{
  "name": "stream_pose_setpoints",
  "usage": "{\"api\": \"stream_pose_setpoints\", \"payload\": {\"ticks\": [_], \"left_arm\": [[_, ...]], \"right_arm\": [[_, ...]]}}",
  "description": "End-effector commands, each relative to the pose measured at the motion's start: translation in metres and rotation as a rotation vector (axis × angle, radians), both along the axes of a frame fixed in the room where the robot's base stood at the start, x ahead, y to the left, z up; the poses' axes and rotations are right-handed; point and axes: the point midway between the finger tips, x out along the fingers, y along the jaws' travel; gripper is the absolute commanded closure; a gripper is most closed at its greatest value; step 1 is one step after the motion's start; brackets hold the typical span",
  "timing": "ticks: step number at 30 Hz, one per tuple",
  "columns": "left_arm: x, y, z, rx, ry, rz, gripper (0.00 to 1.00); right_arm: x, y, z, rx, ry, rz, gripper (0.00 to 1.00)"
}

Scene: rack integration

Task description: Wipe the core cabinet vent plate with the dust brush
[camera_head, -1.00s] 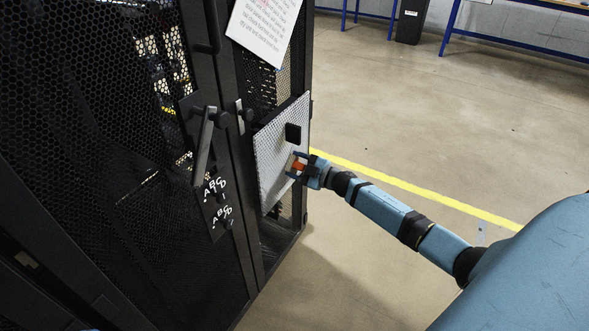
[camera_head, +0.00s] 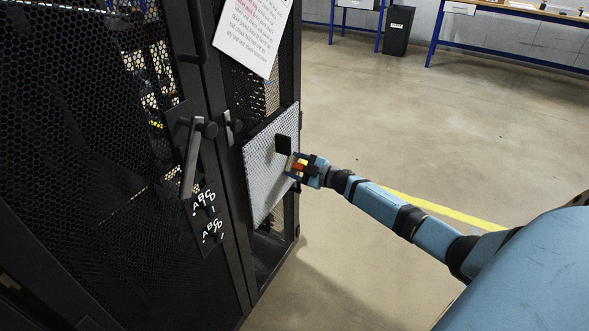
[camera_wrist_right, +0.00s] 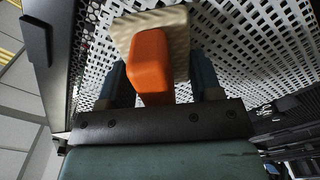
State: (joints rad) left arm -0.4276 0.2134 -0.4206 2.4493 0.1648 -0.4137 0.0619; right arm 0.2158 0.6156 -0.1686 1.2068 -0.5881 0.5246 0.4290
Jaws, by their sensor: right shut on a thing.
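The vent plate (camera_head: 268,182) is a light perforated panel on the side of the black cabinet. It also fills much of the right wrist view (camera_wrist_right: 240,50). My right gripper (camera_head: 297,166) is shut on the dust brush, which has an orange handle (camera_wrist_right: 153,62) and a pale ridged head (camera_wrist_right: 172,30). The brush head is at the plate, near its right edge; whether it touches cannot be told. A small black block (camera_head: 283,145) sits on the plate just above the brush in the head view. My left gripper is not in view.
A black mesh cabinet door (camera_head: 90,140) with a handle (camera_head: 191,150) stands to the left. A printed sheet (camera_head: 252,32) hangs above the plate. The floor to the right is open, with a yellow line (camera_head: 440,209). Blue-legged tables (camera_head: 500,12) and a dark bin (camera_head: 397,32) stand far back.

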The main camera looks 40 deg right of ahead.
Motion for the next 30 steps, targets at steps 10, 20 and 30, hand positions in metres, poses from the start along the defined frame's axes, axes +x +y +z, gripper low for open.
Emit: {"api": "stream_pose_setpoints", "payload": {"ticks": [10,20,30], "left_arm": [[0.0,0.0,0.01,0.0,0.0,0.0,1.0],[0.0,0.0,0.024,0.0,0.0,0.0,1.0],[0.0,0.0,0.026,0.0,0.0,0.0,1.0]], "right_arm": [[-0.016,-0.006,0.002,0.0,0.002,0.001,0.6],[-0.046,-0.019,0.001,-0.001,0.001,0.001,0.6],[-0.056,-0.024,-0.001,0.0,0.0,0.001,0.6]]}}
